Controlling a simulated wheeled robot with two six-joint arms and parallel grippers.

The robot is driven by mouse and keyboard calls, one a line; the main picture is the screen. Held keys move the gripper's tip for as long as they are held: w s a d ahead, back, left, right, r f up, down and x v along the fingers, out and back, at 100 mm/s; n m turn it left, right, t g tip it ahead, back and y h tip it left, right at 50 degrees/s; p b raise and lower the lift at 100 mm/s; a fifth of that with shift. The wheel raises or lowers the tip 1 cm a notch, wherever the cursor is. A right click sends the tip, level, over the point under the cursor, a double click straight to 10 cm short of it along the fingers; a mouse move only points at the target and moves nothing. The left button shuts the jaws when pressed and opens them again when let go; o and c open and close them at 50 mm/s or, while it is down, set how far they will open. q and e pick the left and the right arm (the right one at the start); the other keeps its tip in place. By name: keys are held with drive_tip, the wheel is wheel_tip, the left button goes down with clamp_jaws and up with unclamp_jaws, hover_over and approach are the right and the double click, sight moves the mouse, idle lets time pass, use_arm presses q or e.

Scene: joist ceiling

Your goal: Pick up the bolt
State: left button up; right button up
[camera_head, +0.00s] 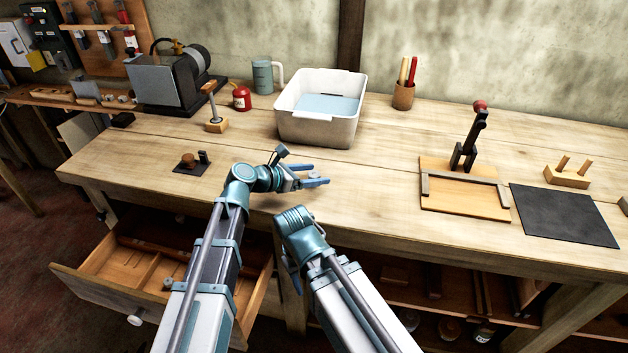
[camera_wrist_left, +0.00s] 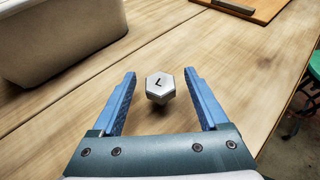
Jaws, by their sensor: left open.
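The bolt (camera_wrist_left: 160,87) has a silver hexagonal head with a dark L-shaped mark on top. In the left wrist view it stands on the wooden bench (camera_wrist_left: 62,122), between the two blue fingers and near the level of their tips. My left gripper (camera_head: 322,181) is open and low over the bench near its front edge; it also shows in the left wrist view (camera_wrist_left: 160,82). A gap shows between the bolt and each finger. The bolt's shank is mostly hidden under its head. My right arm reaches up in front of the bench, but its jaws cannot be made out.
A white bin (camera_head: 318,130) stands behind my left gripper. A board with a black toggle clamp (camera_head: 464,205) and a dark mat (camera_head: 563,214) lie to the right. A small dark fixture (camera_head: 190,164) is at left. An open drawer (camera_head: 150,275) juts out below.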

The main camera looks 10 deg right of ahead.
use_arm(q)
drive_tip(key=b+x, duration=0.1)
drive_tip(key=x, duration=0.2)
drive_tip(key=shift+w+f, duration=0.1)
drive_tip(key=shift+f, duration=0.1)
clamp_jaws()
